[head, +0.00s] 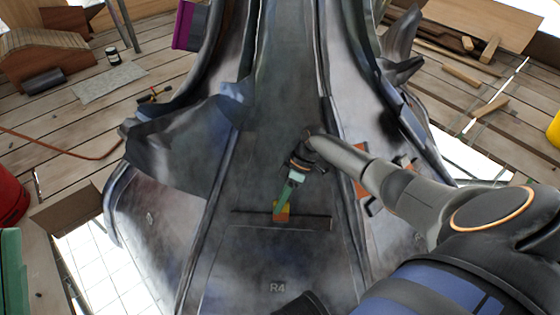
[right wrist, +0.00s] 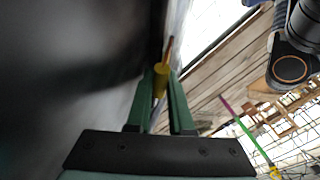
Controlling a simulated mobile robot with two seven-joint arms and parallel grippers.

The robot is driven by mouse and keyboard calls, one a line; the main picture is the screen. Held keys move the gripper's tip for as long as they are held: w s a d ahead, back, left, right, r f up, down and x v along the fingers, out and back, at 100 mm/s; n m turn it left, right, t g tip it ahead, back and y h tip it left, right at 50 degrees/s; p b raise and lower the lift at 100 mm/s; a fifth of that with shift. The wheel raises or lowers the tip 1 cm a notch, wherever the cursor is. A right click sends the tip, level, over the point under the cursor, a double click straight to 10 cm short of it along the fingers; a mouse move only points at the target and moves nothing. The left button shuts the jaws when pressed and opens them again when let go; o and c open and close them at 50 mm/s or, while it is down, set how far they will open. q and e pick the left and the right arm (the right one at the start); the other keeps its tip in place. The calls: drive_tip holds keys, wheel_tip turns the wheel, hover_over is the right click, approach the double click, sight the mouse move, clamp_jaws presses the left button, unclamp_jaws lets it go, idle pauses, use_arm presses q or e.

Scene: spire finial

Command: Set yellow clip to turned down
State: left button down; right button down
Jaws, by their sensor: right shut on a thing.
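The yellow clip (head: 282,211) sits on the grey metal spire panel, at a dark horizontal ledge above the mark R4. My right gripper (head: 284,203) reaches down to it with green fingers, shut on the clip. In the right wrist view, the yellow clip (right wrist: 161,82) shows between the tips of the green fingers (right wrist: 160,95), close beside the dark metal surface. An orange-red part shows by the clip. The fingers cover part of the clip, and its exact turn is hard to tell.
Raised ribs run along both sides of the panel, with curled metal leaves left and right. An orange piece (head: 361,170) is on the panel to the right. A plank deck (head: 60,105) surrounds the spire. A red bucket (head: 10,200) stands at the left edge.

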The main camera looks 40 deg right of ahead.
drive_tip(key=c, duration=0.8)
unclamp_jaws()
drive_tip(key=shift+d, duration=0.1)
